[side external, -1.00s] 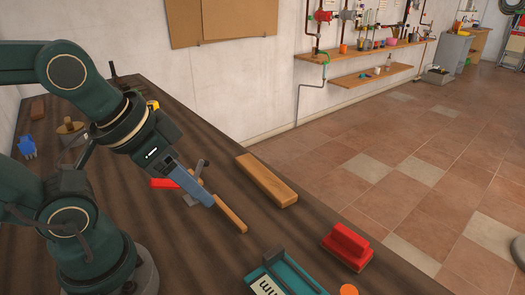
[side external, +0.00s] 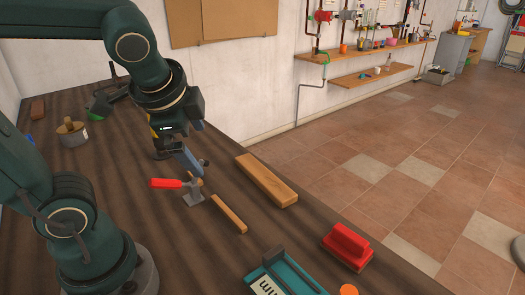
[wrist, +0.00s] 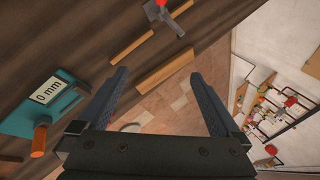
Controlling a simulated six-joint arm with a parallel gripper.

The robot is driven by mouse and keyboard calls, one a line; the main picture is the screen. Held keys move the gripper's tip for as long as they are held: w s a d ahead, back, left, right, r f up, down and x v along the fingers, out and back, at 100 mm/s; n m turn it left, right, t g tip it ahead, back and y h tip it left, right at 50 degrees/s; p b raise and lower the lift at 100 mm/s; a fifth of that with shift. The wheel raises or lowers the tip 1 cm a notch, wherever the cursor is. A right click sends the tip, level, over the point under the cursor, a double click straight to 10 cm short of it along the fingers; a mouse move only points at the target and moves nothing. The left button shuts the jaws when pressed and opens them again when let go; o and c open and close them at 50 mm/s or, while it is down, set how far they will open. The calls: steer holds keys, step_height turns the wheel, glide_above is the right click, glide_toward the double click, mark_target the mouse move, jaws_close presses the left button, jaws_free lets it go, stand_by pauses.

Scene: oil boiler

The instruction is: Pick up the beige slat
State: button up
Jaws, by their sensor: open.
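One is a thin, narrow strip (side external: 230,214), also in the wrist view (wrist: 132,44). The other is a wider, thicker plank (side external: 266,181) to its right, near the bench edge; it also shows in the wrist view (wrist: 166,67). My gripper (side external: 192,168) is open and empty, left of both pieces in the side view. In the wrist view the plank appears between the spread fingertips (wrist: 158,75), beyond them; the gap is hard to judge.
A red-handled block (side external: 347,246) and a teal device with a display (side external: 283,278) lie at the front right. An orange cylinder (wrist: 39,139) is beside the device. Bare bench separates strip and plank.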

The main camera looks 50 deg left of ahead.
steer(key=w+a+f+m+g+y, duration=0.1)
steer(key=w+a+m+y, duration=0.25)
steer(key=w+m, duration=0.35)
steer(key=w+f+m+y, duration=0.1)
steer(key=w+f+m, duration=0.1)
steer(key=w+f, duration=0.1)
steer(key=w+d+f+m+y, duration=0.1)
steer(key=w+f+m, duration=0.1)
steer(key=w+f, duration=0.1)
steer(key=w+d+f+m+t+y, duration=0.1)
steer(key=w+f+m, duration=0.1)
steer(key=w+f, duration=0.1)
steer(key=shift+w+f+m+y, duration=0.2)
steer(key=shift+w+m+y, duration=0.1)
steer(key=shift+w, duration=0.2)
steer(key=m, duration=0.2)
glide_toward(263, 175)
steer(key=x, duration=0.3)
steer(key=shift+a+f, duration=0.25)
steer(key=shift+a, duration=0.05)
steer(key=shift+x, duration=2.5)
steer(key=shift+w, duration=0.1)
steer(key=shift+r, duration=0.1)
jaws_close()
